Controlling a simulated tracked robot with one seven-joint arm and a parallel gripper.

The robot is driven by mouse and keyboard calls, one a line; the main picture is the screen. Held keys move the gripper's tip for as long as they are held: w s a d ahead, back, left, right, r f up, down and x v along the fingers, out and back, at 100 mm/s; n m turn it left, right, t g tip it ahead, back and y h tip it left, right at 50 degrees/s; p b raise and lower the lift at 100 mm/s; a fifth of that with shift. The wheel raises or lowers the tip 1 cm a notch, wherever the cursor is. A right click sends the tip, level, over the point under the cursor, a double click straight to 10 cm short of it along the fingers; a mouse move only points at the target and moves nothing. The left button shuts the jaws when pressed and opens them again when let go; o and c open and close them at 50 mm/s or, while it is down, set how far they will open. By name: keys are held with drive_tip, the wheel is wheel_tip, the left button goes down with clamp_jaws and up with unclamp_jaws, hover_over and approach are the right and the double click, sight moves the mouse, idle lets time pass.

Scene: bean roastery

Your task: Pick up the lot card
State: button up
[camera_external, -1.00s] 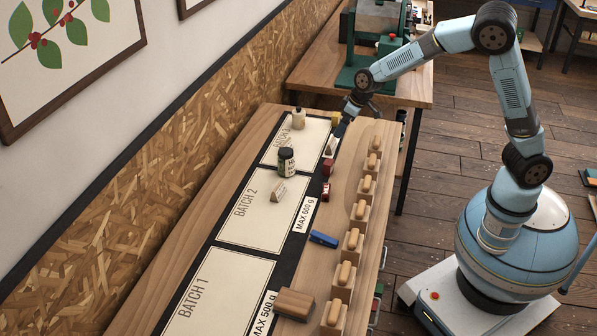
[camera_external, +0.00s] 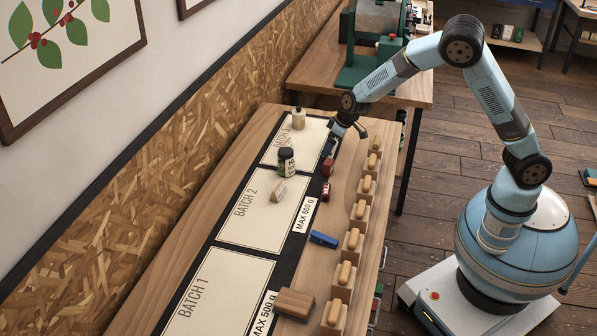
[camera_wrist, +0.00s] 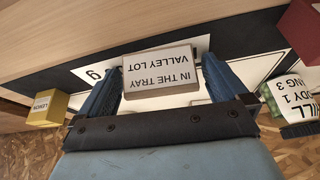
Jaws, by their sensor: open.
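The lot card (camera_wrist: 162,72) is a small white block-like card reading "VALLEY LOT / IN THE TRAY", upside down in the wrist view. It stands near a white label strip on the dark board. My gripper (camera_wrist: 160,64) is open, with one blue finger on each side of the card; whether they touch it I cannot tell. In the external view my gripper (camera_external: 333,146) is low at the far end of the board and hides the card.
A yellow box (camera_wrist: 47,109) is left in the wrist view; a dark red box (camera_wrist: 301,32) and a green-and-white jar (camera_wrist: 290,98) are right.

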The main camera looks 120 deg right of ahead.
drive_tip(key=c, duration=0.9)
